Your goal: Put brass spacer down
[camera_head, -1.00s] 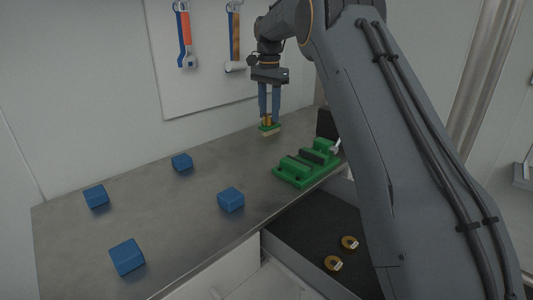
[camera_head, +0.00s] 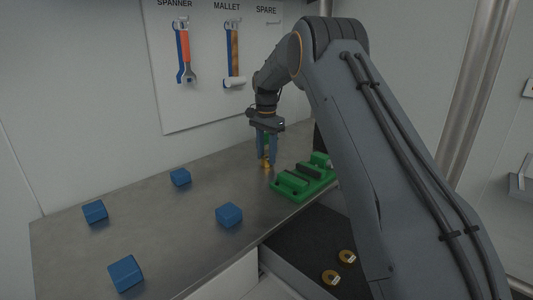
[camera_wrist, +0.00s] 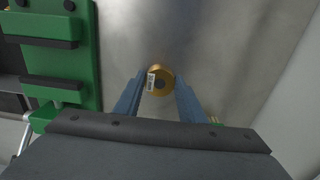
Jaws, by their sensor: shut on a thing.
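The brass spacer (camera_wrist: 164,80) is a gold ring with a dark hole and a white label, held between my fingertips in the wrist view. In the head view the spacer (camera_head: 267,164) shows at the bottom of the fingers, at or just above the bench top. I cannot tell whether it touches the bench. My gripper (camera_head: 267,160) points straight down, shut on the spacer, left of the green fixture (camera_head: 290,189). In the wrist view my gripper (camera_wrist: 160,84) has one finger on each side of the ring.
The metal bench (camera_head: 150,225) carries several blue blocks, such as one block (camera_head: 229,214) toward the front. A small green item is mostly hidden behind my fingers. Two brass rings (camera_head: 331,277) lie in the dark open drawer (camera_head: 300,240). Tools hang on the wall board (camera_head: 205,100).

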